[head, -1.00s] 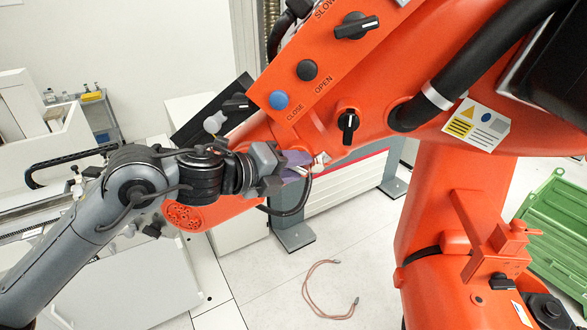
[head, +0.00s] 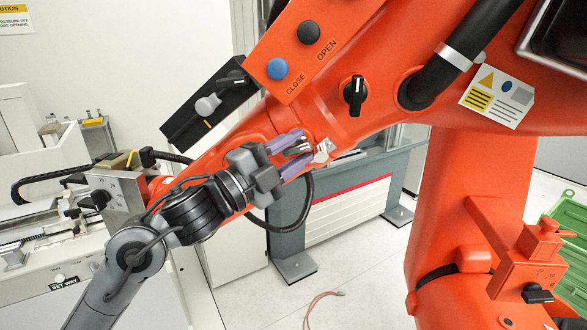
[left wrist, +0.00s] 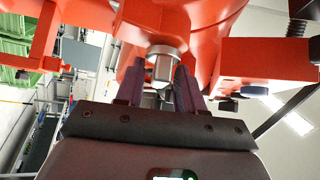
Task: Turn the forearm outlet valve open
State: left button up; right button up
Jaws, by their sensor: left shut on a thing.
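The forearm outlet valve (head: 323,149) is a small silvery fitting on the underside of the orange robot forearm (head: 300,110). My left gripper (head: 300,155) comes up to it from the lower left. Its two purple fingers are shut on the grey valve handle, one on each side. In the left wrist view, the silvery valve (left wrist: 162,58) shows between the fingertips of my left gripper (left wrist: 160,78). The handle is mostly hidden by the fingers, so its exact angle is hard to tell. My right gripper is not in view.
A black knob (head: 355,92) and the blue CLOSE button (head: 278,68) sit on the orange arm above the gripper. A black cable (head: 308,200) loops just below it. A dark box with a grey knob (head: 207,105) stands left. A green crate (head: 570,225) is at right.

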pick_arm(q)
jog(key=n+t+b, duration=0.2)
jog(key=n, duration=0.1)
jog(key=shift+f, duration=0.4)
jog(key=n+t+b, duration=0.2)
jog(key=n+t, duration=0.1)
jog(key=n, duration=0.1)
jog(key=shift+d+t, duration=0.1)
jog(key=shift+t, duration=0.2)
jog(key=n+t+y+b, duration=0.1)
jog(key=n+t+y, duration=0.1)
jog(key=n+t, duration=0.1)
jog(key=shift+r+n+y, duration=0.1)
jog(key=shift+n+y, duration=0.2)
jog(key=shift+n, duration=0.3)
jog(key=shift+n+t+y+b, duration=0.3)
jog(key=shift+n+t+y, duration=0.5)
jog(key=shift+n, duration=0.5)
jog(key=shift+n+t+y+b, duration=0.25)
jog(key=shift+n+t+y, duration=0.35)
jog(key=shift+n+y, duration=0.55)
jog(key=shift+r+n+t+y, duration=0.1)
jog(key=shift+n+t+y, duration=0.2)
jog(key=shift+n, duration=0.35)
jog(key=o, duration=0.7)
jog(key=shift+c, duration=0.2)
